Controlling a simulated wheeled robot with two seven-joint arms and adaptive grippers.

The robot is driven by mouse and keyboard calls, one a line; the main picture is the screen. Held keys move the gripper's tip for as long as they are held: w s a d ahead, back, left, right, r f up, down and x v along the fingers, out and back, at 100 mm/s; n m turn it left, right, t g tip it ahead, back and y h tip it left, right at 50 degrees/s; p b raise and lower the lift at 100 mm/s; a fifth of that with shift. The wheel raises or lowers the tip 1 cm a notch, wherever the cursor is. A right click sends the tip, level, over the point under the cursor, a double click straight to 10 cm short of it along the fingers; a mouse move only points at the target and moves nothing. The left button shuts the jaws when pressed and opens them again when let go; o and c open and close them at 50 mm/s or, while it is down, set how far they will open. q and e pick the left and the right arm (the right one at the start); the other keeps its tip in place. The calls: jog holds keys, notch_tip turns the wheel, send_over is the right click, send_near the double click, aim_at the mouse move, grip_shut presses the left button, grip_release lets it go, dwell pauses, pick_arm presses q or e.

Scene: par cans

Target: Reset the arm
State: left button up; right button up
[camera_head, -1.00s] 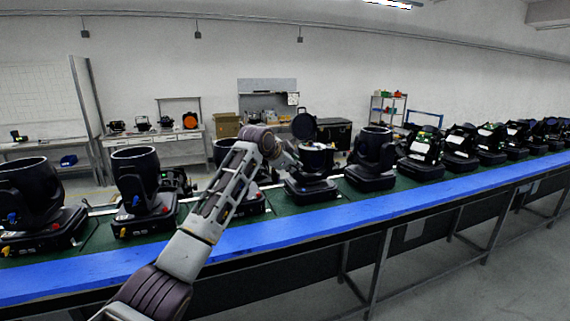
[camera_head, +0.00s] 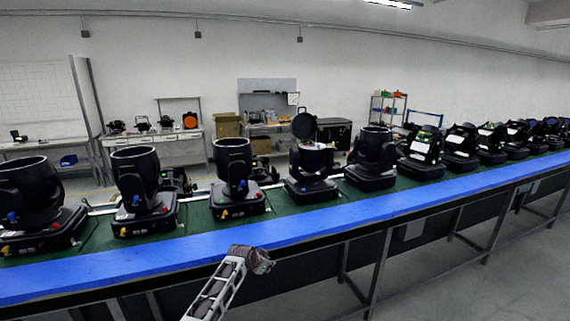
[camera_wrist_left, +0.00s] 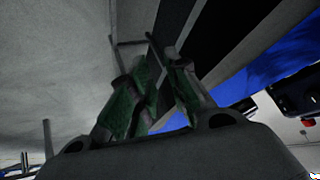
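My left arm is low at the bottom middle of the head view, in front of the blue-edged conveyor (camera_head: 330,217). A dark joint and a pale slotted link show there; I cannot make out its fingers in that view. In the left wrist view, the left gripper (camera_wrist_left: 158,75) has two grey fingers with green pads. A narrow gap shows between them, with nothing held. The black par can with an open top (camera_head: 312,172) stands upright on the belt, with a round dark lid (camera_head: 304,126) raised behind it. My right gripper is not in view.
Several black par cans stand along the conveyor, including one left of the open one (camera_head: 233,170) and one right of it (camera_head: 375,152). The conveyor's metal legs (camera_head: 380,272) stand below its edge. Open floor (camera_head: 480,275) lies at the front right.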

pick_arm(q)
jog(key=s+a+f+n+g+y, duration=0.1)
jog(key=s+a+f, duration=0.2)
jog(key=s+f, duration=0.8)
jog(key=s+a+f+n+g+y, duration=0.15)
jog(key=s+a+f, duration=0.25)
jog(key=s+f, duration=0.7)
jog(key=s+a+f+n+g, duration=0.1)
jog(key=s+a+f+n, duration=0.15)
jog(key=s+f, duration=0.85)
jog(key=s+a+f+g, duration=0.1)
jog(key=s+a+f, duration=0.2)
jog(key=s, duration=1)
jog(key=s+a+f+n+g, duration=0.1)
jog(key=s+a+f, duration=0.2)
jog(key=s+f, duration=0.6)
jog(key=s+a+f+g+y, duration=0.1)
jog(key=s+a+f, duration=0.2)
jog(key=s, duration=1.5)
notch_tip(320, 180, down, 4)
jog(key=shift+a+f+n, duration=0.1)
jog(key=shift+a+n, duration=0.1)
jog(key=shift+n, duration=0.1)
jog(key=shift+w, duration=0.15)
